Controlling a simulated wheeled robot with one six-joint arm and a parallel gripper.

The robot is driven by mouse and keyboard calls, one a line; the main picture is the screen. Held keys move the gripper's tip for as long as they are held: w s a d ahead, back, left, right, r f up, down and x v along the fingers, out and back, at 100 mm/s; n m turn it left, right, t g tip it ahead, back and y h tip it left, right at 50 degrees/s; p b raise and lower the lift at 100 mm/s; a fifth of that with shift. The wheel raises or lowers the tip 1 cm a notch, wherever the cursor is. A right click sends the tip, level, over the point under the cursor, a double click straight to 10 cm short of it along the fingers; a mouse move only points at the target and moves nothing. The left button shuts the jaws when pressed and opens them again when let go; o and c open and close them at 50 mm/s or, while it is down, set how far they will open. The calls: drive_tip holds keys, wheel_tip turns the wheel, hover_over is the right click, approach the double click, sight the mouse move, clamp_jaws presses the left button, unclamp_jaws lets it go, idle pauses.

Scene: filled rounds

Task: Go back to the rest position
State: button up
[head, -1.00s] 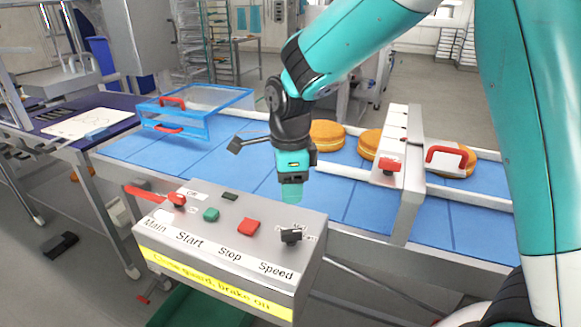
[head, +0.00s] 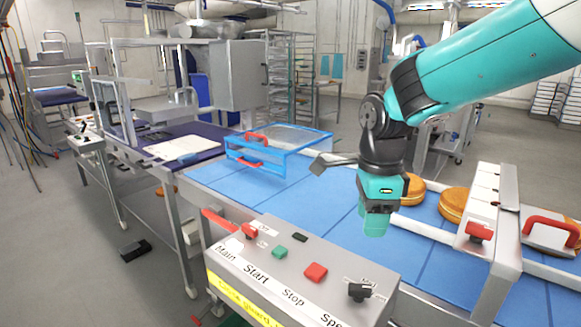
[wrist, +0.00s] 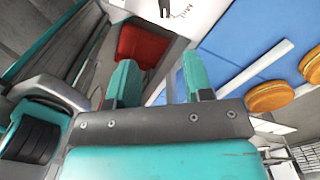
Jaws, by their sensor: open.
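My gripper (head: 375,222) hangs down above the blue conveyor belt (head: 330,205), behind the grey control box (head: 270,255) in the head view. In the wrist view its two teal fingers (wrist: 160,85) stand apart with nothing between them. My gripper is apart from all of these in the head view.
A blue-framed clear guard (head: 285,150) stands over the belt, left of my gripper. Round golden cakes (head: 455,205) lie on the belt to the right, beside a white gate (head: 490,210) with red handles. A purple table (head: 200,150) stands at the left.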

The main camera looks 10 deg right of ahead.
drive_tip(key=s+a+r+n+y, duration=0.1)
drive_tip(key=s+a+n+y, duration=0.1)
drive_tip(key=s+n, duration=0.8)
drive_tip(key=s+a+r+n+y, duration=0.1)
drive_tip(key=s+a+n+y, duration=0.1)
drive_tip(key=s+n, duration=0.9)
drive_tip(key=n, duration=0.6)
drive_tip(key=shift+s+a, duration=0.15)
